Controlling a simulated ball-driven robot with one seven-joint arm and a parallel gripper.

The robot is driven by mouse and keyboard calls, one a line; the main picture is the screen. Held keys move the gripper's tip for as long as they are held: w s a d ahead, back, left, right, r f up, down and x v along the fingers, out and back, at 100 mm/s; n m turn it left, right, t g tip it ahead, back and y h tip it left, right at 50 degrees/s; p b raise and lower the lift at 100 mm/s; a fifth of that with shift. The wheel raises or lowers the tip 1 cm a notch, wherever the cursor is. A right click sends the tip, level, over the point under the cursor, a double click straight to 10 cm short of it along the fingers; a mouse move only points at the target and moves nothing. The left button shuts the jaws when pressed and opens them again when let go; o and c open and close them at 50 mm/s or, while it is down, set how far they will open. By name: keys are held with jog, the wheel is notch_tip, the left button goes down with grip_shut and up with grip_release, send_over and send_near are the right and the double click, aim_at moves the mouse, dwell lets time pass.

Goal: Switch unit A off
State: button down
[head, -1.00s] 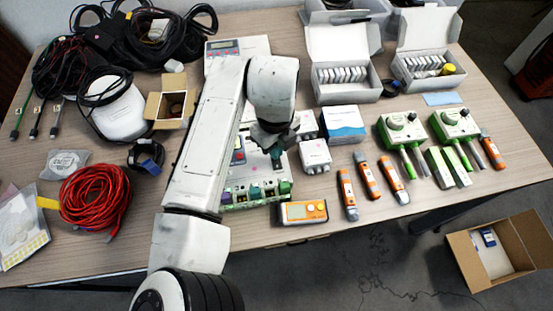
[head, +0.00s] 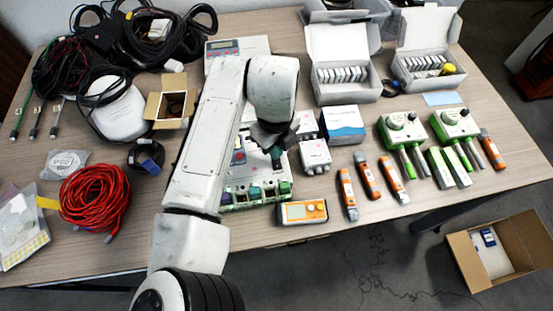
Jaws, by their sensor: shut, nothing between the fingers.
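A white and green device (head: 257,193) with coloured switches or connectors along its front edge stands on the table under my arm. My gripper (head: 276,158) points down over its right part, with the fingers shut and nothing between them. I cannot tell whether the fingertips touch it. My arm hides much of its left and back. Two green-and-white boxes with black knobs, one at the left (head: 402,126) and one at the right (head: 453,122), stand farther right. No label reading unit A is legible, so I cannot tell which thing is unit A.
Small white boxes (head: 315,157) and a blue-white box (head: 344,124) stand close right of my gripper. An orange meter (head: 303,211) lies in front. Several orange tools, including one (head: 347,194), lie to the right. A red cable coil (head: 95,196) lies at left.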

jog(key=shift+f+b, duration=0.55)
jog(key=shift+f, duration=0.4)
dwell(0.7)
jog(key=shift+r+p, duration=2.85)
jog(key=shift+r, duration=0.7)
